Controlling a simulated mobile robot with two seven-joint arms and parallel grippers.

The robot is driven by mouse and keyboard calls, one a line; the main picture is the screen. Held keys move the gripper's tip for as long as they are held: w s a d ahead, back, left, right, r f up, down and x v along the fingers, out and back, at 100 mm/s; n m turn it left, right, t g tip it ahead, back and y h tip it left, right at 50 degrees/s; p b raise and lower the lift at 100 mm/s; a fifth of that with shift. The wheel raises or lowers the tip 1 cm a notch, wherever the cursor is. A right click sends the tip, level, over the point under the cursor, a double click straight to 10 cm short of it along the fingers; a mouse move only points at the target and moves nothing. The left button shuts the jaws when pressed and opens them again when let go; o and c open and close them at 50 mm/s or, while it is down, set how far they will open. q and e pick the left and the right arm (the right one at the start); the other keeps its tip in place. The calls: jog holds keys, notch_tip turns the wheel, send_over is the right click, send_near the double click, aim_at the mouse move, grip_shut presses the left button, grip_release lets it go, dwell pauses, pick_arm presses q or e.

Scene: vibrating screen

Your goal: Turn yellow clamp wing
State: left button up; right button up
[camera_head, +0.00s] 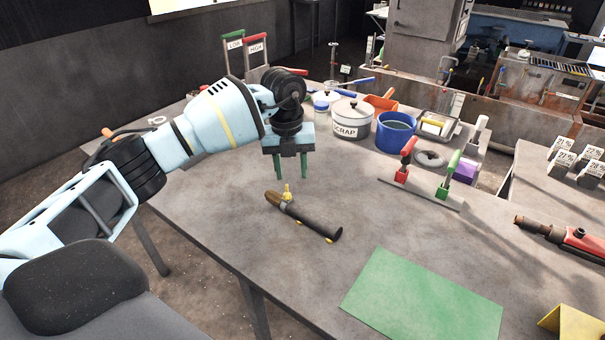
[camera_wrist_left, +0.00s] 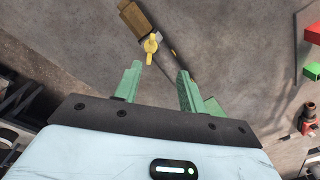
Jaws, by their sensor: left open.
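The yellow clamp wing (camera_head: 287,189) stands up from a dark cylindrical tool (camera_head: 310,218) lying on the grey table, near the tool's brown end. In the left wrist view the yellow wing (camera_wrist_left: 151,46) shows just beyond the fingertips, nearer the left finger. My left gripper (camera_head: 291,178) has green fingers pointing down. It is open and empty, above the table and close behind the wing in the head view. The left wrist view shows the gap between the fingers (camera_wrist_left: 160,75), with nothing in it. My right gripper is not in view.
A green mat (camera_head: 420,302) lies at the front. A white SCRAP pot (camera_head: 352,120), a blue bucket (camera_head: 394,134) and a stand with red and green handles (camera_head: 420,190) are behind. A red torch-like tool (camera_head: 570,238) lies at right. The table around the dark tool is clear.

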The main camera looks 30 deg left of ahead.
aim_at(287, 188)
pick_arm(q)
jog(key=shift+w+a+r, duration=0.3)
jog(key=shift+a+r, duration=0.05)
jog(key=shift+a, duration=0.3)
jog(key=shift+s+a+r+y, duration=0.15)
jog(key=shift+r+y, duration=0.1)
jog(key=shift+y, duration=0.05)
jog(key=shift+s+f, duration=0.35)
jog(key=shift+s, duration=0.1)
notch_tip(287, 188, down, 7)
jog(key=shift+w, duration=0.15)
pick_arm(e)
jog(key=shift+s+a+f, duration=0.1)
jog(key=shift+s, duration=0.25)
pick_arm(q)
grip_shut()
